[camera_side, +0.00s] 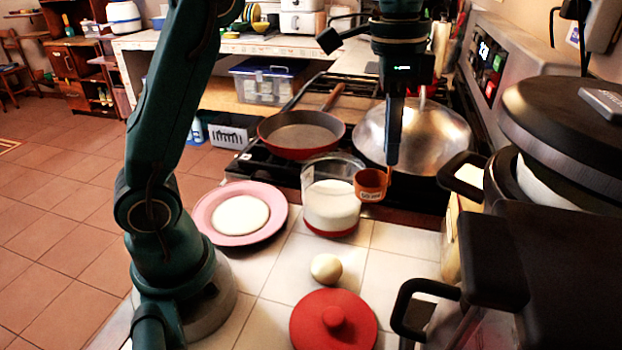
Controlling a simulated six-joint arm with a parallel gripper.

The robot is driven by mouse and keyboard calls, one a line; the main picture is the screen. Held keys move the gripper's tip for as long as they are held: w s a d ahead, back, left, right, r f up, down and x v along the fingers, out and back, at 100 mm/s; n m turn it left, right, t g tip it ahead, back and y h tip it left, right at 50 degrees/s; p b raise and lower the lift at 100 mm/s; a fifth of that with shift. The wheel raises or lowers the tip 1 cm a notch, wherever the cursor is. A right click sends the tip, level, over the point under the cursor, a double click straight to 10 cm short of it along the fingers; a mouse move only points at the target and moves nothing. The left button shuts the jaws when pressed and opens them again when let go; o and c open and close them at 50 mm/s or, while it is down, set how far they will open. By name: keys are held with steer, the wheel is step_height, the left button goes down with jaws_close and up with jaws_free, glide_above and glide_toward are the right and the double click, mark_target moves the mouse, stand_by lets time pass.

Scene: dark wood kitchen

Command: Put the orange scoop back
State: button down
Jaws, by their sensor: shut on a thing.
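The orange scoop (369,186) is a small cup with a pale label on its side. My gripper (392,168) points down and is shut on the scoop's handle at the cup's right side. The scoop is held up at the right edge of a clear glass jar (331,207), partly overlapping it in the picture. The jar holds white powder and has a red base. I cannot tell how far the scoop is from the jar in depth. A red lid (334,322) with a round knob lies on the white tiled counter (262,290) in front.
A pale ball of dough (326,268) sits between jar and lid. A pink plate (275,216) with a flat white disc stands left. Behind are a red pan (301,137) and a silver domed lid (437,135). Dark-lidded pots (570,130) crowd the right.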

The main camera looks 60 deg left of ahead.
steer(key=d+f, duration=0.1)
steer(key=f, duration=0.3)
steer(key=d+f+m, duration=0.1)
steer(key=d+f, duration=0.1)
steer(key=f, duration=0.2)
steer(key=d+f+m, duration=0.1)
steer(key=f, duration=0.3)
steer(key=shift+w+d+f+g, duration=0.15)
steer(key=shift+w+f+g, duration=0.15)
steer(key=shift+f, duration=0.1)
steer(key=c, duration=0.8)
jaws_free()
steer(key=shift+f, duration=0.15)
steer(key=shift+o, duration=0.2)
